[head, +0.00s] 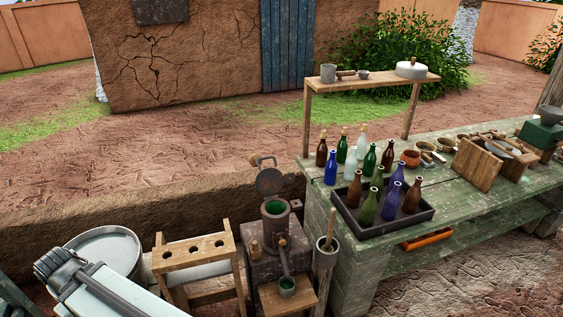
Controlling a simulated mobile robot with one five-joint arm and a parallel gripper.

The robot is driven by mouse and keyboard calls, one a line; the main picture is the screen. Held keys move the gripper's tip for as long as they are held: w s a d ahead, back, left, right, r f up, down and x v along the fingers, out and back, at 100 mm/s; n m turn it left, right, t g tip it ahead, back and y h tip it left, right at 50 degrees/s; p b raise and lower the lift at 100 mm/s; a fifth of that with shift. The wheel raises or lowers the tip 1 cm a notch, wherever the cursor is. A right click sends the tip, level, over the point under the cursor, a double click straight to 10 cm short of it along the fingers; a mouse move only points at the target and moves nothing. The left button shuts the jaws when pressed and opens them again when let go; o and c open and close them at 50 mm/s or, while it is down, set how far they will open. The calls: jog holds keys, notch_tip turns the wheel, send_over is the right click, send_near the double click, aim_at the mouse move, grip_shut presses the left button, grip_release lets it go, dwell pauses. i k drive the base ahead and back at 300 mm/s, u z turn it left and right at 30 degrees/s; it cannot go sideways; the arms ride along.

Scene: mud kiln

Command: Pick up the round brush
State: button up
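I cannot pick out the round brush for certain in the head view. A small brown object (346,73) lies on the raised wooden shelf between a grey mug (328,73) and a small grey bowl (364,75); it is too small to tell what it is. Small pale and brown items (427,158) lie on the green table beside an orange-brown pot (410,158), also too small to name. Part of my pale arm shows at the lower left. My gripper's fingers do not show.
The worn green table (325,181) carries a dark tray (385,227) of bottles, more loose bottles and a wooden box (476,164). A white lidded pot (411,69) stands on the shelf. A wooden rack (192,247) and a small furnace (276,222) stand left of the table.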

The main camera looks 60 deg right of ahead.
aim_at(326, 247)
jog(key=z, duration=1.85)
